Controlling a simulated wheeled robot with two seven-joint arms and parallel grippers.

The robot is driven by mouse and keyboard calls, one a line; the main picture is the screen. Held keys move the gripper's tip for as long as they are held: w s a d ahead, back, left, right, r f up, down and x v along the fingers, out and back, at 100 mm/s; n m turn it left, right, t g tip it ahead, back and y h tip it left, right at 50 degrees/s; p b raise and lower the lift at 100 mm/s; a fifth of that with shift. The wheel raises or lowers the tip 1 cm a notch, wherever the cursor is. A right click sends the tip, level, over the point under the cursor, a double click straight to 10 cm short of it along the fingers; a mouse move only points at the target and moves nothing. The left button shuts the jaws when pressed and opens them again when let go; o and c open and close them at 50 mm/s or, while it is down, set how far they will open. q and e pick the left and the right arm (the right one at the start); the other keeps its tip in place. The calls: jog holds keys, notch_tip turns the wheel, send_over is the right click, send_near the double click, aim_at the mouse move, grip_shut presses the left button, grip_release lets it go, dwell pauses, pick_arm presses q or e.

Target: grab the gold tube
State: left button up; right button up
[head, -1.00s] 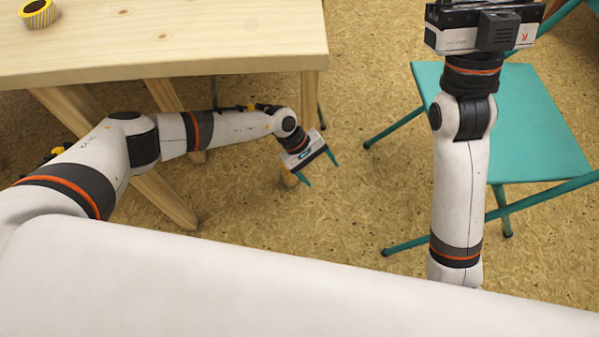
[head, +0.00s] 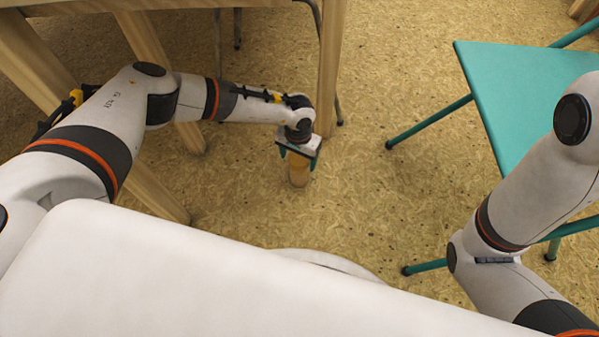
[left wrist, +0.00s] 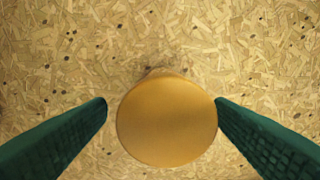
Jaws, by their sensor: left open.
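The gold tube (head: 298,172) stands upright on the floor beside the table leg in the head view. In the left wrist view its round gold top (left wrist: 166,121) fills the lower middle. My left gripper (head: 298,158) is directly above and around the tube's upper part, pointing down. Its two green fingers are open, one on each side of the tube top; the left wrist view shows a small gap on the left, while the right finger looks very near the edge. My right gripper is outside the head view; only its arm shows at the right.
A wooden table leg (head: 329,65) stands just behind my left gripper, with the table's wooden frame (head: 60,8) above left. A teal folding chair (head: 515,95) stands at the right. The chipboard floor (head: 385,190) between them is clear.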

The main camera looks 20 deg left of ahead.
pick_arm(q)
jog(key=shift+f, duration=0.4)
jog(key=f+b, duration=0.4)
jog(key=shift+d+f+b, duration=0.2)
jog(key=shift+f+b, duration=0.15)
jog(key=shift+s+r, duration=0.1)
jog(key=shift+c, duration=0.4)
jog(key=c, duration=1)
